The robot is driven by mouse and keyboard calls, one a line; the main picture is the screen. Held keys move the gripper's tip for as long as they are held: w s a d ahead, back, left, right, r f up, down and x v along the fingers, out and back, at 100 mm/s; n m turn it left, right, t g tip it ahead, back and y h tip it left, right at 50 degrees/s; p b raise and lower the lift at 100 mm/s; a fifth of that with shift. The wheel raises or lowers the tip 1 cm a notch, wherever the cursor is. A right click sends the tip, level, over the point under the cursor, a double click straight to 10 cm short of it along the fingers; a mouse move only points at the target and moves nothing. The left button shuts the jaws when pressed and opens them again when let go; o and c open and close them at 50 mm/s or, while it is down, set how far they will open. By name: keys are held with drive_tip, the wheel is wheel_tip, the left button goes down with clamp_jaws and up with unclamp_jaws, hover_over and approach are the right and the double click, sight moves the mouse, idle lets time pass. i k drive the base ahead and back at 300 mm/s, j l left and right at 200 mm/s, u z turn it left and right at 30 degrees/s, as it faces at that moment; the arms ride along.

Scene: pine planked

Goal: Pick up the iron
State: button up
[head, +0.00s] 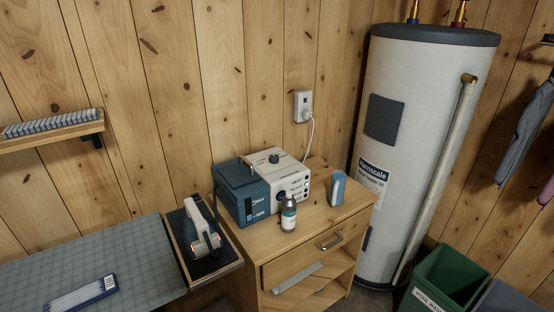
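The iron (203,233) stands on a dark rest pad (215,262) at the right end of a work table covered by a grey-green gridded mat. It has a pale, light-coloured handle and a dark body. It looks tilted or upright on the pad; its sole is hard to make out. Nothing covers it from this view. My gripper does not show in the head view.
A wooden cabinet (264,254) right of the iron bears a blue and white machine (275,180), a small bottle (288,214) and a blue-white object (338,189). A water heater (413,130) and green bin (448,279) stand further right. A wall shelf (50,134) hangs left.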

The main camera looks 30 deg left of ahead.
sight(195, 219)
drive_tip(key=u, duration=1.45)
